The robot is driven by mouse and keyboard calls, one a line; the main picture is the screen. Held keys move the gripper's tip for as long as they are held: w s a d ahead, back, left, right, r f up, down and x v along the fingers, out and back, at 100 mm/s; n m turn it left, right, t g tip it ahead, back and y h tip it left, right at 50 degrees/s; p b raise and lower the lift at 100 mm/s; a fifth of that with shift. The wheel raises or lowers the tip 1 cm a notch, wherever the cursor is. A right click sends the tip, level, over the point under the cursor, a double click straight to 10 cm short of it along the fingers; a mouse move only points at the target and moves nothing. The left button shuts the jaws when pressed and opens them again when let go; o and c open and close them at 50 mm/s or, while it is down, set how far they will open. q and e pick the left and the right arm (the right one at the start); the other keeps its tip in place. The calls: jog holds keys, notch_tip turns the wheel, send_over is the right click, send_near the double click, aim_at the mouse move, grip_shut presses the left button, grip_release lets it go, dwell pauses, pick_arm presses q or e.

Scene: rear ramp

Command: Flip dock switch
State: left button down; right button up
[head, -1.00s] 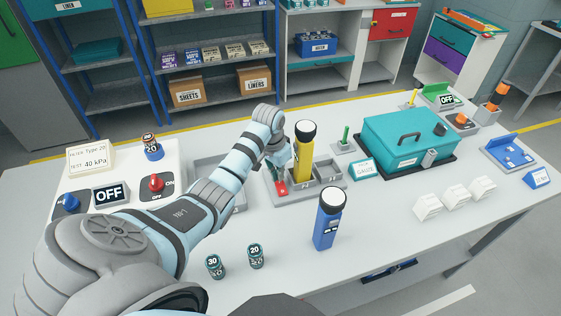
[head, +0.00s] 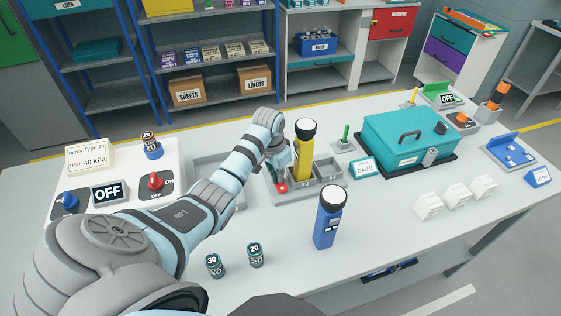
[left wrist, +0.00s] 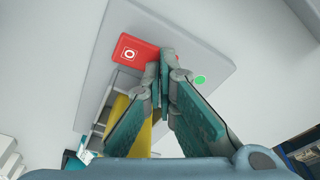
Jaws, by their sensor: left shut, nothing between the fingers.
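The grey dock (head: 315,190) stands mid-table with a yellow handheld device (head: 302,165) upright in it. A red switch (head: 282,187) is at the dock's left front. In the left wrist view the red switch (left wrist: 131,53) shows a white ring mark, and a round green spot (left wrist: 200,79) lies on the dock's grey face to its right. My left gripper (head: 279,179) points down at the switch, shut and empty. Its fingertips (left wrist: 166,58) are at the switch's right end and hide part of it; contact is hard to tell.
A blue handheld device (head: 328,218) stands in front of the dock. Two small canisters (head: 235,259) stand near the front edge. A panel with a red knob (head: 156,183) and an OFF display (head: 108,193) lies left. A teal case (head: 405,140) is to the right.

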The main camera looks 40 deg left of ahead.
pick_arm(q)
notch_tip(320, 180, up, 2)
jog(key=shift+r+p, duration=0.25)
jog(key=shift+p, duration=0.85)
jog(key=shift+r, duration=2.3)
